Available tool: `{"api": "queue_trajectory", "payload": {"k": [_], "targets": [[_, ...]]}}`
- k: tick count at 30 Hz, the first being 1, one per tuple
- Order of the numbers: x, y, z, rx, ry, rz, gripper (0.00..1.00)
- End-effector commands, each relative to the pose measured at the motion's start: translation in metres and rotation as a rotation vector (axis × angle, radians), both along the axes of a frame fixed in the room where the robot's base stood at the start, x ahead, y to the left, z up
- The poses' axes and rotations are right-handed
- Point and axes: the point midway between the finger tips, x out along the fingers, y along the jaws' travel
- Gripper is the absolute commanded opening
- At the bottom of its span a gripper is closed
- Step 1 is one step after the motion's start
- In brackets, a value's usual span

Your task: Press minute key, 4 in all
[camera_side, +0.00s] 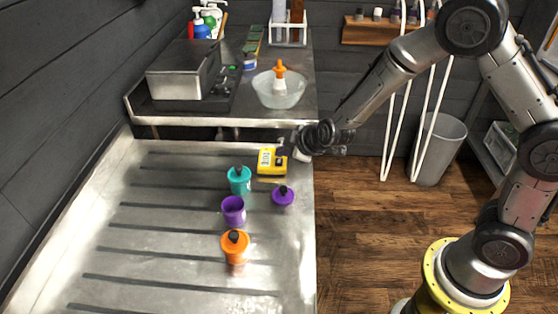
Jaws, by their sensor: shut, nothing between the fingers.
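A yellow timer (266,170) with a pale display lies on the metal drainboard near its back right edge. The digits on the display are too small to read with certainty. My gripper (284,150) reaches in from the right and is shut and empty. Its tip is at the timer's upper right part, where it covers some of the timer's face. I cannot tell whether the tip touches a key. The minute key itself cannot be made out.
Behind are a grey metal box (184,72) and a clear bowl (279,91). The drainboard's left side is clear.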

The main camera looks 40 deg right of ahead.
Motion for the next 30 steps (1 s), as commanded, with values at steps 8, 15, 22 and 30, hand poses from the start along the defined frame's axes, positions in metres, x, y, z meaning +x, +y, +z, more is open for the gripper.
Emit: {"api": "queue_trajectory", "payload": {"k": [8, 15, 22, 30], "targets": [[0.0000, 0.0000, 0.0000, 0.000, 0.000, 0.000, 0.00], [0.0000, -0.0002, -0.0046, 0.000, 0.001, 0.000, 0.00], [0.0002, -0.0002, -0.0087, 0.000, 0.000, 0.000, 0.00], [0.0001, -0.0001, -0.0088, 0.000, 0.000, 0.000, 0.00]]}}
